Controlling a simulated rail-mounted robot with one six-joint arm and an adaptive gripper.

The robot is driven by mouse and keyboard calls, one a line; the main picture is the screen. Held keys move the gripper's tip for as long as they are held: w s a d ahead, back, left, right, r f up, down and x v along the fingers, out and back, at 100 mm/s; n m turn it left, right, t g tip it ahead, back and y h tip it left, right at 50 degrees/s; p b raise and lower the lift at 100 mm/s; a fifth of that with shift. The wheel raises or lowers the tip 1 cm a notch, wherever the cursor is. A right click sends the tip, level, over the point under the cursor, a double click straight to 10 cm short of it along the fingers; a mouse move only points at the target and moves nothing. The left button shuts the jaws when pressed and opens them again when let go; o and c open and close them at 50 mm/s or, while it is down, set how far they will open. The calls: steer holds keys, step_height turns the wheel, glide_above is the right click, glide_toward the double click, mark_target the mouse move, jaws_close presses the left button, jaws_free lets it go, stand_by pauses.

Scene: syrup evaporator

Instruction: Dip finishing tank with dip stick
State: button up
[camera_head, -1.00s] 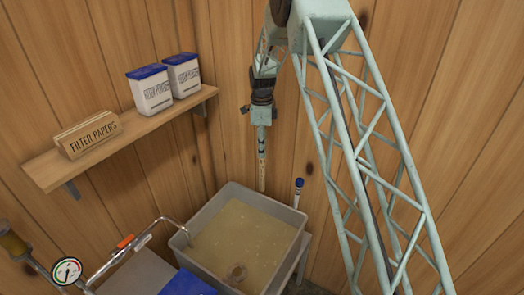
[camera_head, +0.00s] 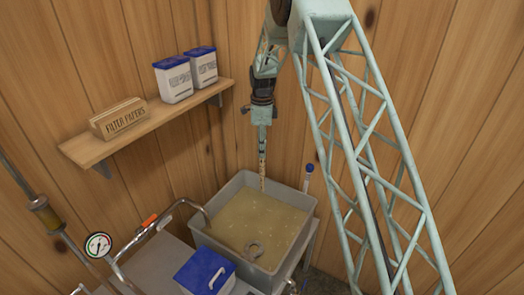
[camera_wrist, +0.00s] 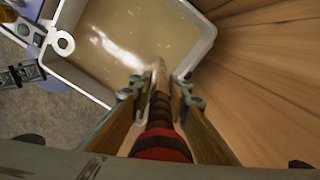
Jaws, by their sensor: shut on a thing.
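My gripper (camera_head: 262,122) points down over the back part of the finishing tank and is shut on the dip stick (camera_head: 262,165). The stick is slim, light wood and hangs nearly upright. In the wrist view the dip stick (camera_wrist: 160,78) runs between the fingers of my gripper (camera_wrist: 155,95), with a red and dark banded grip nearest the camera. The finishing tank (camera_head: 225,245) is a grey rectangular tub of cloudy tan liquid; it also shows in the wrist view (camera_wrist: 85,88). The stick's tip overlaps the tank's back inside; I cannot tell whether it touches the liquid.
A pipe with an orange handle (camera_head: 150,220) curves over the tank's left rim. A blue-lidded container (camera_head: 205,272) stands in front. A blue-capped tube (camera_head: 308,177) is behind the right rim. A shelf (camera_head: 90,150) holds filter papers and two tubs. Wooden walls close in behind.

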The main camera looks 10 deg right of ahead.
steer(key=s+f+n+b, duration=1.5)
steer(key=f+n+b, duration=0.3)
steer(key=n+b, duration=0.3)
steer(key=shift+s+f, duration=0.2)
steer(key=shift+f, duration=0.05)
steer(key=shift+s+d, duration=0.15)
stand_by(0.4)
